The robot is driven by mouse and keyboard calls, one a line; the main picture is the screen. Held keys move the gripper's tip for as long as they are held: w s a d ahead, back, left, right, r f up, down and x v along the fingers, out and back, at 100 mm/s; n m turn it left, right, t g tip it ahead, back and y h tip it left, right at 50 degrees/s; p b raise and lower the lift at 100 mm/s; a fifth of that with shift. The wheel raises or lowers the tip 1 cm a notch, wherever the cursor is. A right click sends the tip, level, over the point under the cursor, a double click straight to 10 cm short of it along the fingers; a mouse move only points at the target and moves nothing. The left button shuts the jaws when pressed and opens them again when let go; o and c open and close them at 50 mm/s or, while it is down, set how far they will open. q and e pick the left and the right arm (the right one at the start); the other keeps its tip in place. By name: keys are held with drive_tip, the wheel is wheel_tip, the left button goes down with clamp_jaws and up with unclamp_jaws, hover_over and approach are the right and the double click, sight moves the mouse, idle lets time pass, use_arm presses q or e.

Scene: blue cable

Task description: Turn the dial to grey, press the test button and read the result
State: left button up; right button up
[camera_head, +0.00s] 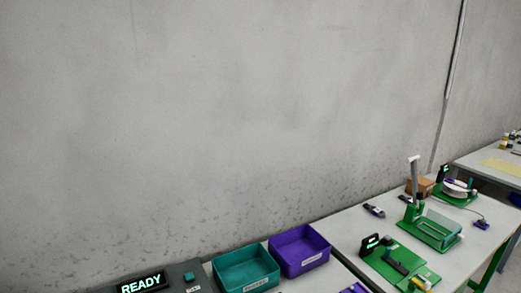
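A dark tester box (178,270) is at the bottom left of the head view, cut off by the lower edge. Its display (142,283) reads "READY" in light green letters. A small teal button (189,277) sits on the box to the right of the display, with a small pale label below it. No dial can be made out; the lower part of the box is out of frame. No blue cable can be made out. Neither of my grippers is in view.
A teal bin (219,284) and a purple bin (277,260) stand right of the tester. A light bench (347,226) carries green fixtures (437,240) and small parts. Another table (468,160) stands at far right. A grey wall (220,110) is behind.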

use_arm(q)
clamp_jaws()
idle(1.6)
